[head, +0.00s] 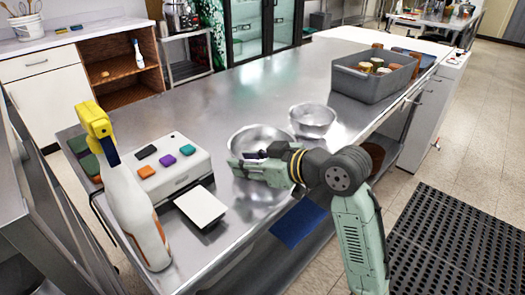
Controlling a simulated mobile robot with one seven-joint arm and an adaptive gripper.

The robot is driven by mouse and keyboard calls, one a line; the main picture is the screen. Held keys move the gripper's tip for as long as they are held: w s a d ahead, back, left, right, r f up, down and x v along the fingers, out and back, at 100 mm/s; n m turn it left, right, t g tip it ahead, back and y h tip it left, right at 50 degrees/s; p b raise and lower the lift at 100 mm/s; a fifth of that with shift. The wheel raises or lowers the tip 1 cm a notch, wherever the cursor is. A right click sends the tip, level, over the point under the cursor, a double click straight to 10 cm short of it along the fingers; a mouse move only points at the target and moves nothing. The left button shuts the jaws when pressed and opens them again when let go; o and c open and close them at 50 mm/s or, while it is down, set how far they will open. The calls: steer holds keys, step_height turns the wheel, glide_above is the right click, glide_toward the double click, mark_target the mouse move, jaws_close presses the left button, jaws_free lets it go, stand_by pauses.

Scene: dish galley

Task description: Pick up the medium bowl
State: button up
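Two shiny metal bowls stand on the steel counter (335,65) in the head view. One bowl (313,119) is to the right and farther back, upright and fully in sight. The other bowl (259,134) looks wider and is left of it, partly hidden behind my gripper. Which one is the medium bowl I cannot tell for sure. My gripper (236,168) is low, at the near side of the wider bowl, its fingers pointing left. Whether it touches the bowl, and how far its fingers are apart, cannot be made out. A bright metallic patch below it is unclear.
A white box with coloured pads (170,172), a white tilted panel (201,207) and a yellow-topped spray bottle (132,200) stand left of my gripper. A grey bin (372,84) with jars stands at the back right. The counter behind the bowls is clear.

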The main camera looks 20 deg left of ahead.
steer(key=shift+w+a+f, duration=0.15)
steer(key=shift+a+f, duration=0.1)
steer(key=shift+a, duration=0.2)
jaws_close()
stand_by(0.3)
